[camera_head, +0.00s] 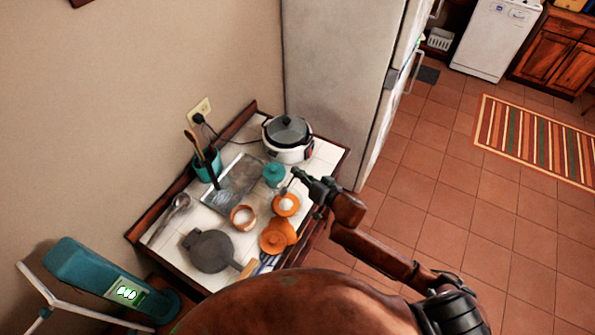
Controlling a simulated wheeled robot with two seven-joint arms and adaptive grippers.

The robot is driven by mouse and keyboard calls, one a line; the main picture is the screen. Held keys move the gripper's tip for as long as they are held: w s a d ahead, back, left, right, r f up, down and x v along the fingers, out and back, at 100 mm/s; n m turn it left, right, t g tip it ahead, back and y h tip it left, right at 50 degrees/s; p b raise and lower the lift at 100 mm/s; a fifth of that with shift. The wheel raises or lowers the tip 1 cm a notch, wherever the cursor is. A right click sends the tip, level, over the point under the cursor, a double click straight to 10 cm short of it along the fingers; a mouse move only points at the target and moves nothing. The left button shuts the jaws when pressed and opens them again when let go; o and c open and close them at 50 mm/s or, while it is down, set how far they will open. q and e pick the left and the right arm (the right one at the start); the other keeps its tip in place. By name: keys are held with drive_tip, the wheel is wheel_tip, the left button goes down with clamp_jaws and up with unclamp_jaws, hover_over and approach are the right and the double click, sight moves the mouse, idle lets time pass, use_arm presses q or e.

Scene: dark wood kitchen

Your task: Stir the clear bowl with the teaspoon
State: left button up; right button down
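My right gripper (299,181) comes in from the right and is over the table's right side, next to a teal jar (274,174) and above an orange container with a white inside (286,204). A small thin thing seems to show at its fingertips, but it is too small to tell whether this is the teaspoon or whether the fingers are shut on it. I cannot pick out the clear bowl for sure. A small orange-brown bowl with a pale inside (243,217) stands to the left. A large silver spoon (176,208) lies at the table's left. My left gripper is not in view.
The white-tiled table (160,238) stands against the wall and fridge (335,80). Open floor lies right.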

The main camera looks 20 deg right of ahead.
drive_tip(key=shift+f+b, duration=3.65)
drive_tip(key=shift+f, duration=1.15)
